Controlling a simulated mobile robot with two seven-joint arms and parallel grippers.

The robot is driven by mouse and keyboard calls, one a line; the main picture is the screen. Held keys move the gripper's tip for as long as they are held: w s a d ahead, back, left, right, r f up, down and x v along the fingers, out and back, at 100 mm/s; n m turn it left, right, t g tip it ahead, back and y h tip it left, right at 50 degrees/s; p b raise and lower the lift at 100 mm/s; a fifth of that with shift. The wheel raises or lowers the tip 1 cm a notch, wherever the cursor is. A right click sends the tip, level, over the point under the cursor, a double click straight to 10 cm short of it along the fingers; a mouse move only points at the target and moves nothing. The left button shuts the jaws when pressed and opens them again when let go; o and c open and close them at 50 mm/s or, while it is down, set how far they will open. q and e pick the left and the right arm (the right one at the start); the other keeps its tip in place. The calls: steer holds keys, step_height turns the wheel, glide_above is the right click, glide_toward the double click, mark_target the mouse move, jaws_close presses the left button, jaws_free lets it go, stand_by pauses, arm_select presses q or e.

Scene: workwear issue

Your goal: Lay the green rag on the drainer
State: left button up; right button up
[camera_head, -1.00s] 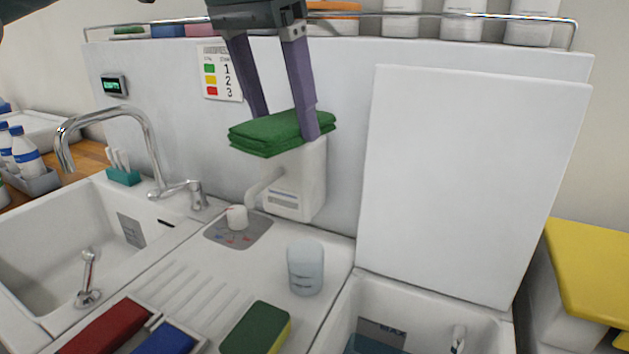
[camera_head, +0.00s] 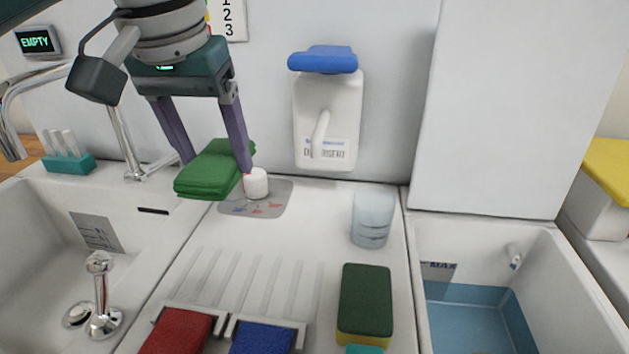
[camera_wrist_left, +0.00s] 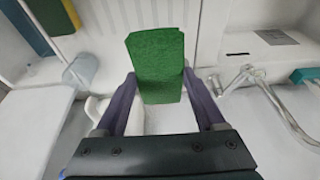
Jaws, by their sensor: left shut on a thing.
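The green rag (camera_head: 206,172) is a folded stack. My left gripper (camera_head: 217,168) is shut on it, one purple finger on each side, and holds it at the back of the counter, beside a white knob. In the left wrist view the green rag (camera_wrist_left: 158,68) sits between the fingertips (camera_wrist_left: 160,85). The drainer (camera_head: 262,280) is the ribbed part of the white counter, in front of the rag and to its right. Whether the rag touches the counter I cannot tell. My right gripper is not in view.
A red cloth (camera_head: 178,332) and a blue cloth (camera_head: 262,338) lie in holders at the front edge. A green-yellow sponge (camera_head: 365,302) and a clear cup (camera_head: 372,218) stand right of the ribs. Basins flank the counter: an empty sink (camera_head: 45,270) and one with blue water (camera_head: 470,318).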

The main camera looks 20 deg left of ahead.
arm_select(q)
steer(key=b, duration=0.1)
glide_above(237, 250)
steer(key=s, duration=0.1)
step_height(237, 250, down, 9)
steer(key=shift+d+r, duration=0.1)
steer(key=shift+d, duration=0.05)
steer(key=shift+f+b, duration=0.35)
steer(key=shift+f, duration=1.9)
steer(key=o, duration=1.3)
steer(key=shift+f, duration=0.1)
steer(key=shift+o, duration=0.2)
